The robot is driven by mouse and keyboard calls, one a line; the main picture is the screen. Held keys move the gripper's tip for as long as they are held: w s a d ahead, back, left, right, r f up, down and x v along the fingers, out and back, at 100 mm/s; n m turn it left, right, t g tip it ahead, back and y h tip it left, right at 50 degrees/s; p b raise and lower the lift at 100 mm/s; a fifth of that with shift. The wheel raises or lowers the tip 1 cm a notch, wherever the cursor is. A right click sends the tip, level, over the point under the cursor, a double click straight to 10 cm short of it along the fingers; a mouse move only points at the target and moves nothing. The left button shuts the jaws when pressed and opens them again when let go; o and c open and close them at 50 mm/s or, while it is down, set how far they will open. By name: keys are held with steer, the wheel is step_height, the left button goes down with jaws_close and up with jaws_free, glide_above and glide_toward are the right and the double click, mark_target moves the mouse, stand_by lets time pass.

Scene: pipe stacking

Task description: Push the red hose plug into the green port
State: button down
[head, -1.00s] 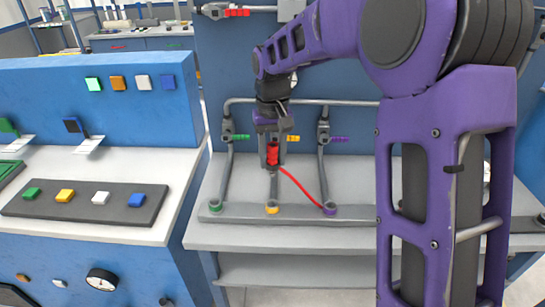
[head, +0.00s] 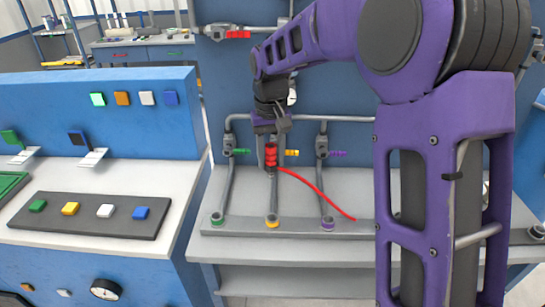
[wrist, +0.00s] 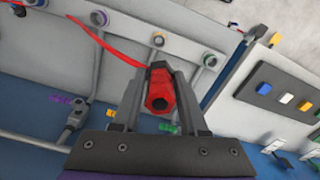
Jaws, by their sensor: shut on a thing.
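My gripper (head: 270,164) is shut on the red hose plug (head: 270,156) and holds it above the bench, in front of the middle pipe. In the wrist view the plug (wrist: 160,92) sits between both fingers, its hex end facing the camera. A red hose (head: 318,188) runs from it to the right. The green port (head: 217,219) is the ring at the left end of the grey rail, left of and below the plug. It also shows in the wrist view (wrist: 210,61), right of the plug and apart from it.
The yellow port (head: 272,222) and purple port (head: 327,224) sit on the same rail (head: 300,229). Upright pipes with green, yellow and purple valve handles stand behind them. A blue console (head: 100,115) with coloured buttons stands at the left. The bench front is clear.

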steer(key=a+f+b, duration=0.1)
steer(key=a+f, duration=0.2)
steer(key=a, duration=0.5)
steer(key=a+f, duration=0.3)
steer(key=a, duration=0.5)
steer(key=f+b, duration=0.7)
steer(key=f, duration=0.1)
steer(key=shift+w+d+f, duration=0.2)
steer(key=shift+w, duration=0.05)
steer(key=shift+f+b, duration=0.85)
steer(key=shift+f, duration=0.85)
steer(key=shift+c, duration=1.8)
jaws_free()
